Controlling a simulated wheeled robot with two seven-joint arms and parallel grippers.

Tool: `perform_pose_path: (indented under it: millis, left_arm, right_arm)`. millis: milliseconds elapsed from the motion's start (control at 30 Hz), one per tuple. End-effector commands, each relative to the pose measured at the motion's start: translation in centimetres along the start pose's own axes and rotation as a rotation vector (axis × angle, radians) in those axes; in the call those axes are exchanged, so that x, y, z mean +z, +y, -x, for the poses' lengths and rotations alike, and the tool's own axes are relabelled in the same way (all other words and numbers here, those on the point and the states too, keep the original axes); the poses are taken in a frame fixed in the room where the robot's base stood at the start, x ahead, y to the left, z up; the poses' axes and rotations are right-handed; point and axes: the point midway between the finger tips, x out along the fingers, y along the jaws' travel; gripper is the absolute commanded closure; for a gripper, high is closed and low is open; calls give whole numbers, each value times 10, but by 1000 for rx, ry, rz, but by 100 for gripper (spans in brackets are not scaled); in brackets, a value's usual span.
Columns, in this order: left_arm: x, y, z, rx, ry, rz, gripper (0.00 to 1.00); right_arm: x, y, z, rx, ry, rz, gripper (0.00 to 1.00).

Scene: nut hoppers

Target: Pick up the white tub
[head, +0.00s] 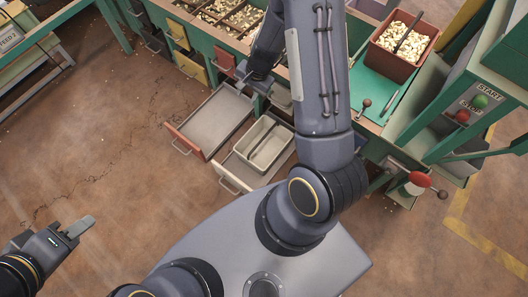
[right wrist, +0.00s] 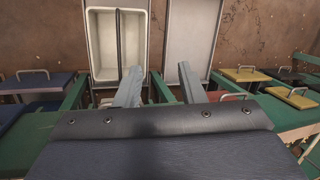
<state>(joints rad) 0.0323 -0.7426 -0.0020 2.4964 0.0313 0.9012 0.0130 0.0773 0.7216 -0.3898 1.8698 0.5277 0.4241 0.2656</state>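The white tub (head: 257,136) is a cream rectangular tub with a dark bar running lengthwise across its middle. It sits in a pulled-out drawer with a pale front (head: 233,172). The tub (right wrist: 103,40) also shows in the right wrist view, left of and beyond the fingers. My right gripper (head: 254,84) is over the bench edge, behind the tub in the head view and apart from it. Its two fingers are spread and empty in the right wrist view (right wrist: 160,86). My left gripper (head: 78,229) is low at the left over the floor, far from the tub; its finger gap is unclear.
An empty open drawer with a red front (head: 211,119) is left of the tub. The bench holds nut compartments (head: 228,14) and a brown bin of nuts (head: 404,46). A green machine frame with START and STOP buttons (head: 480,101) stands right. The left floor is clear.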

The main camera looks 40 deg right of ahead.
Motion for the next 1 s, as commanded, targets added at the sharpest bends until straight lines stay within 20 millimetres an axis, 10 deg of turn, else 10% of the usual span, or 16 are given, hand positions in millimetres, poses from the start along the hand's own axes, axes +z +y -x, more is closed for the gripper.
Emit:
perform_pose_path:
  millis: [33,100,300,1000]
  left_arm:
    - [11,-10,-22,0,0,0,64]
    - [18,-16,-35,0,0,0,64]
    - [31,-28,-61,0,0,0,64]
    - [47,-43,-93,0,0,0,64]
  right_arm:
    - [-11,19,-54,48,12,-32,64]
    - [-24,38,-100,99,40,-77,64]
    - [-46,88,-197,209,112,-150,64]
    - [-64,127,-290,256,150,-177,64]
